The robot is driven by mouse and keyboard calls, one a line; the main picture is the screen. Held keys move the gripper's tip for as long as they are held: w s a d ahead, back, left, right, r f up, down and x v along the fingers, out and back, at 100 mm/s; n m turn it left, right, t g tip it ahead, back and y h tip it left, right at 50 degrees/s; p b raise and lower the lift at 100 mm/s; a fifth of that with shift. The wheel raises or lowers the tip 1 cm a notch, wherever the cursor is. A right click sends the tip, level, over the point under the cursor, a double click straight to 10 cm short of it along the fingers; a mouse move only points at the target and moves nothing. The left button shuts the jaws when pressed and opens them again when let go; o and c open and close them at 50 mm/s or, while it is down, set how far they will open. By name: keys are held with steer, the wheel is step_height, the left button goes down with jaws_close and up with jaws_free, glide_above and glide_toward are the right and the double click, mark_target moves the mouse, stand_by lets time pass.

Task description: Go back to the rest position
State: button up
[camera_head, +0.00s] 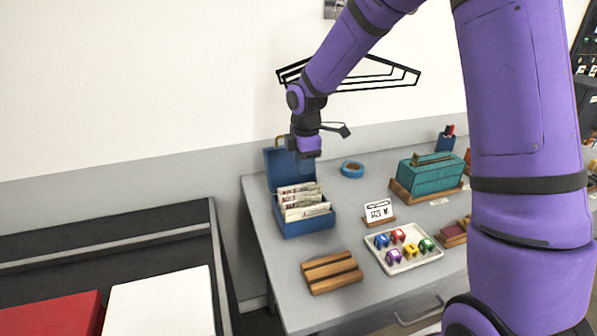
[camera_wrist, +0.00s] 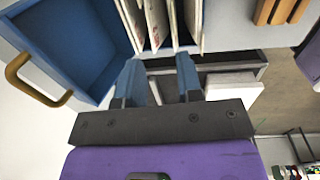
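My gripper (camera_head: 305,156) is above the back of the blue box, near its raised lid, in the head view. In the wrist view its two blue-grey fingers (camera_wrist: 159,68) stand apart with nothing held between them. The blue box (camera_head: 305,227) stands open at the table's left end and holds several upright paper cards or envelopes (camera_head: 300,198). In the wrist view the box's blue lid (camera_wrist: 62,45) with a brass handle (camera_wrist: 28,82) lies to the left of the fingers, and the papers (camera_wrist: 158,22) show beyond the fingertips. My arm reaches across from the upper right.
The grey table (camera_head: 276,268) also bears a slotted wooden block (camera_head: 331,273), a white tray (camera_head: 411,262) of colored pieces, a small sign (camera_head: 379,211), a blue ring (camera_head: 352,169) and a teal case (camera_head: 432,178). Black hangers (camera_head: 395,74) hang on the wall behind my arm.

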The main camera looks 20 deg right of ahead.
steer(key=s+d+r+m+t+h, duration=0.15)
steer(key=s+d+r+m, duration=0.25)
steer(key=s+r+m, duration=0.85)
steer(key=s+d+r+m+t, duration=0.1)
steer(key=s+r, duration=0.3)
steer(key=s, duration=0.6)
steer(key=s+d+r+m+t+y, duration=0.1)
steer(key=s+r+m, duration=0.3)
steer(key=s, duration=0.6)
steer(key=shift+s+d+r+t, duration=0.25)
steer(key=shift+d+r+t, duration=0.1)
steer(key=shift+t, duration=0.1)
steer(key=shift+o, duration=0.3)
steer(key=shift+m+y, duration=0.25)
